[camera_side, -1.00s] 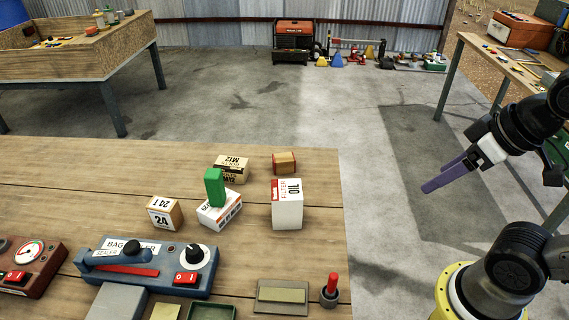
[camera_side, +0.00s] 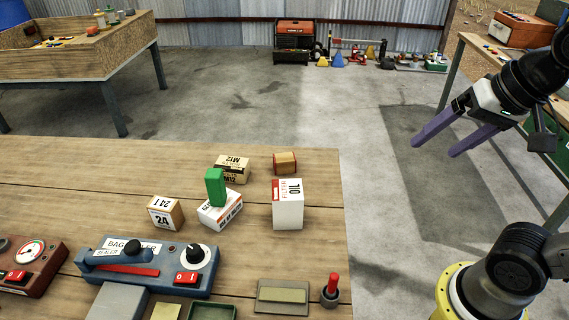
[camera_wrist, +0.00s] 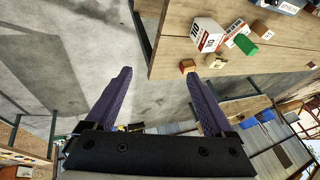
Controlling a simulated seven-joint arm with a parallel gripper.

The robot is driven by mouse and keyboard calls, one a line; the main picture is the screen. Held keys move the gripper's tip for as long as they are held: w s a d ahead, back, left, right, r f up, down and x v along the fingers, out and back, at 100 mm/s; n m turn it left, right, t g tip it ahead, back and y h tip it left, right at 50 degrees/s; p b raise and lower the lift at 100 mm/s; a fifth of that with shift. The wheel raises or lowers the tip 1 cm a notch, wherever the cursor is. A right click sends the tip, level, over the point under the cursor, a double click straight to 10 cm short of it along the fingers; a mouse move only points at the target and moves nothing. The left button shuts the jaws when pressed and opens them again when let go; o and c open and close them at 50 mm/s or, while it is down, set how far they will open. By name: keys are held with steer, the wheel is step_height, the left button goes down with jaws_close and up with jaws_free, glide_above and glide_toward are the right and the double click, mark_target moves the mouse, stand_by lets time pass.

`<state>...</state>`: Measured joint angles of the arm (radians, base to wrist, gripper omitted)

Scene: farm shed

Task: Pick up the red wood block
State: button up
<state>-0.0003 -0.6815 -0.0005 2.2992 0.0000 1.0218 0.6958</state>
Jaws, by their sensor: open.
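The red wood block (camera_side: 285,162), a small cube with red and bare wood faces, sits on the wooden table near its far right corner. It also shows in the wrist view (camera_wrist: 187,66), close to the table edge and just beyond the right fingertip. My gripper (camera_side: 436,147) is open and empty, with two purple fingers apart. It hangs over the floor to the right of the table, well clear of the block. In the wrist view the open fingers (camera_wrist: 159,75) have grey floor between them.
A white oil filter box (camera_side: 288,208) stands just in front of the block. To the left are an M12 box (camera_side: 232,167), a green block (camera_side: 214,186) on a white box, and a 24 box (camera_side: 165,213). A bag sealer (camera_side: 145,265) lies nearer the front.

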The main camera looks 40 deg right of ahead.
steer(key=w+r+m, duration=0.5)
steer(key=w, duration=0.1)
steer(key=m+g, duration=0.5)
steer(key=m, duration=0.6)
glide_above(284, 157)
step_height(284, 157, down, 15)
steer(key=shift+g, duration=0.4)
step_height(284, 157, down, 10)
steer(key=shift+a+f, duration=0.1)
steer(key=shift+f, duration=3.1)
